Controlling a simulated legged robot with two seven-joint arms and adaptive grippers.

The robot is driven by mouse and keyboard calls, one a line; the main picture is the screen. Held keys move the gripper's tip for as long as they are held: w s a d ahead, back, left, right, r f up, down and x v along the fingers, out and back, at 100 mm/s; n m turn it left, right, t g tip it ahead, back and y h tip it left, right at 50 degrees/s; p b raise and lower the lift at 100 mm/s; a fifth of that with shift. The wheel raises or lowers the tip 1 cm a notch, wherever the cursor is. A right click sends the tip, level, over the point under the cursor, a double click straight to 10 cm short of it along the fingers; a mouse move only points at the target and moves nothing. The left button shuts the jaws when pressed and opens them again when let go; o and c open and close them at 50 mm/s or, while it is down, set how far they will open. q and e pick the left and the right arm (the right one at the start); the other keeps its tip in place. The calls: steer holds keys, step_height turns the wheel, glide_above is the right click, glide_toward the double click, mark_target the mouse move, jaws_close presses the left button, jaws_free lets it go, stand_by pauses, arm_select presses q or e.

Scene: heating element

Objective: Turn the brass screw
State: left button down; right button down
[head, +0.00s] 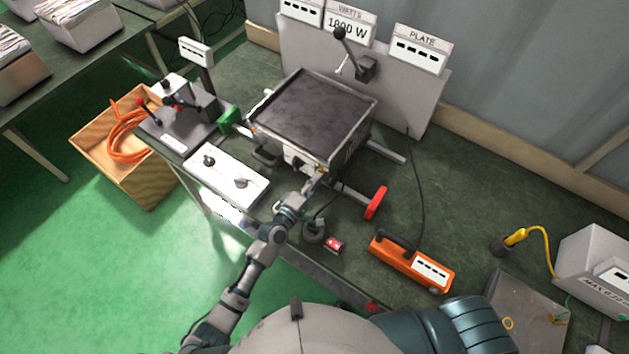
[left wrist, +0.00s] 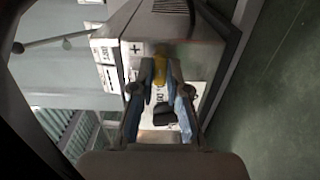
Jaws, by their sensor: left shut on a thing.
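The brass screw (left wrist: 160,70) shows in the left wrist view as a yellow piece on the front face of the heating element box, beside a plus mark. My left gripper (left wrist: 163,85) has its two fingers on either side of it and is shut on it. In the head view my left gripper (head: 318,178) is at the front corner of the heating element (head: 310,115), a box with a dark flat top. There the screw is mostly hidden by the fingers. My right gripper is not in view.
A white panel with knobs (head: 227,178) lies left of my gripper. A red-ended bar (head: 377,203) and an orange device (head: 411,263) are to the right. A wooden crate with orange hose (head: 150,185) stands at left. Bench space right of the box is mostly clear.

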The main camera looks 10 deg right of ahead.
arm_select(q)
steer(key=shift+f, duration=0.2)
steer(key=c, duration=1.5)
jaws_free()
steer(key=o, duration=0.3)
steer(key=shift+d, duration=0.15)
steer(key=shift+o, duration=0.2)
steer(key=v, duration=1.2)
steer(key=shift+w, duration=0.1)
